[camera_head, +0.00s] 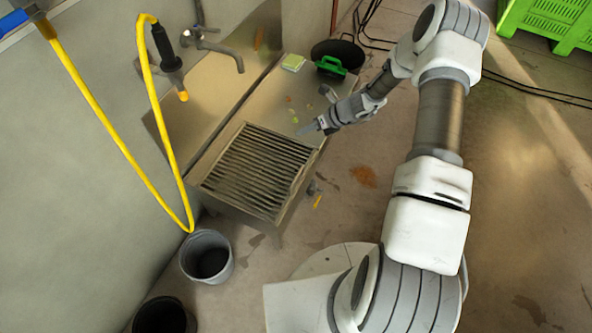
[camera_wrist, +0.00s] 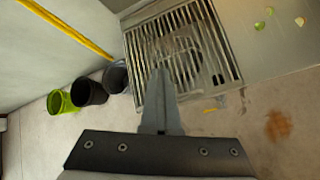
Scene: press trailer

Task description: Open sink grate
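The sink grate (camera_head: 258,170) is a dark metal grid of parallel bars. It lies flat over the basin at the near end of the steel sink. In the wrist view the grate (camera_wrist: 182,52) fills the upper middle, and the dim basin shows between its bars. My gripper (camera_head: 308,129) is above the grate's far right corner in the head view, apart from the bars as far as I can tell. In the wrist view my gripper's fingers (camera_wrist: 161,78) are together with nothing between them, and they hide part of the grate's near edge.
A steel tap (camera_head: 212,42) and a yellow hose (camera_head: 105,125) are at the wall. Buckets (camera_head: 206,256) stand on the floor. A green crate (camera_head: 550,20) is far right.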

